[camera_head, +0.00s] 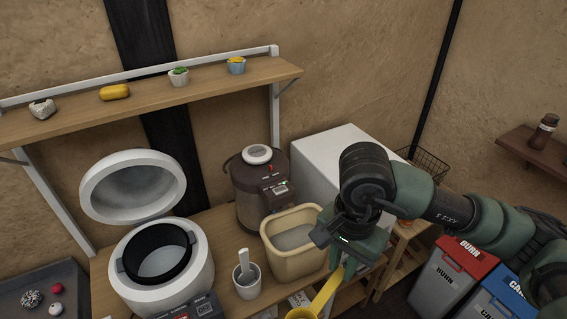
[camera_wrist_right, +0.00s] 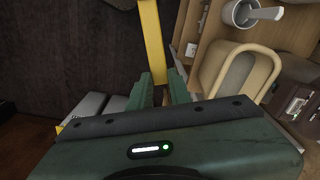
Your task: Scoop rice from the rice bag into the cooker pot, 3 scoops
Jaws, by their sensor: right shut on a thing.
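The rice cooker (camera_head: 190,285) stands open at the left of the counter, its lid (camera_head: 133,188) raised. A dark-rimmed pot (camera_head: 157,254) sits inside it with a pale, flat bottom or content. A beige rice bag or bin (camera_head: 296,262) with whitish rice inside (camera_head: 294,238) stands right of it; it also shows in the right wrist view (camera_wrist_right: 268,72). My right gripper (camera_head: 340,262) is shut on the handle of a yellow scoop (camera_head: 327,291), in front and right of the bin. The scoop's bowl is cut off at the bottom edge. The handle shows in the right wrist view (camera_wrist_right: 151,40). My left gripper is out of view.
A white cup with a paddle (camera_head: 247,279) stands between cooker and bin. A brown water boiler (camera_head: 259,185) and a white box (camera_head: 335,160) stand behind. A shelf (camera_head: 150,98) with small items hangs above. Red-lidded (camera_head: 466,255) and blue-lidded bins (camera_head: 508,290) stand at right.

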